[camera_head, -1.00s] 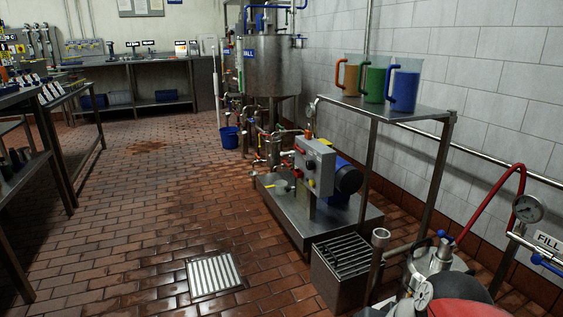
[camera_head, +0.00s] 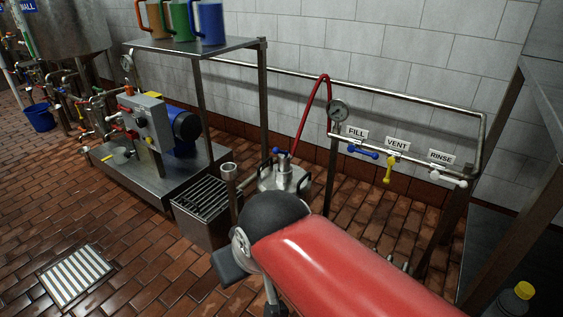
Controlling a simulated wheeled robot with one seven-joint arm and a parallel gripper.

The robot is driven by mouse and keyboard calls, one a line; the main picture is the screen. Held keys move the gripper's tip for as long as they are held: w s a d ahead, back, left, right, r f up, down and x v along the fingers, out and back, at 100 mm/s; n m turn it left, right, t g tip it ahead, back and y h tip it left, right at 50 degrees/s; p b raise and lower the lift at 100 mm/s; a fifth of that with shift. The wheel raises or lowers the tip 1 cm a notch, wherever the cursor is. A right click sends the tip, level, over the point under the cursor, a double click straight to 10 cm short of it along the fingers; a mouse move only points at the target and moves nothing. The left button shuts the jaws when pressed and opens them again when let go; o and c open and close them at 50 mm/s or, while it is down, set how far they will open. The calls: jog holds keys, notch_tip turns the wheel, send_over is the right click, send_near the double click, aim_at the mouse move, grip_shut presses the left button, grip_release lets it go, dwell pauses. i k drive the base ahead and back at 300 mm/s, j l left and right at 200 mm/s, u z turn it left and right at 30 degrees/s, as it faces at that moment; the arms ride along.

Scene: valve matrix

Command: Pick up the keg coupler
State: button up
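A metal fitting with a blue top, which looks like the keg coupler (camera_head: 282,163), stands upright on top of a small steel keg (camera_head: 296,180) right of the picture's middle. A red hose (camera_head: 304,115) rises beside it and arches to the pipe rail. I cannot tell whether the hose joins the fitting. The keg's lower part is hidden behind my red and black arm, which fills the lower middle. My gripper does not clearly show, so its fingers and their state are hidden.
Blue FILL (camera_head: 363,152), yellow VENT (camera_head: 390,169) and white RINSE (camera_head: 447,178) valves hang on the rail. A grated steel box (camera_head: 206,206) and pump skid (camera_head: 150,179) stand left of the keg. A shelf frame stands at right.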

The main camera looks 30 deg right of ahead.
aim_at(284, 161)
jog(key=i+j, duration=0.15)
jog(key=i, duration=0.2)
jog(key=i+j+z, duration=0.2)
jog(key=i+z, duration=0.15)
jog(key=z, duration=0.15)
jog(key=i+j+z, duration=0.3)
jog(key=z, duration=0.4)
jog(key=i+j, duration=0.35)
jog(key=j, duration=0.25)
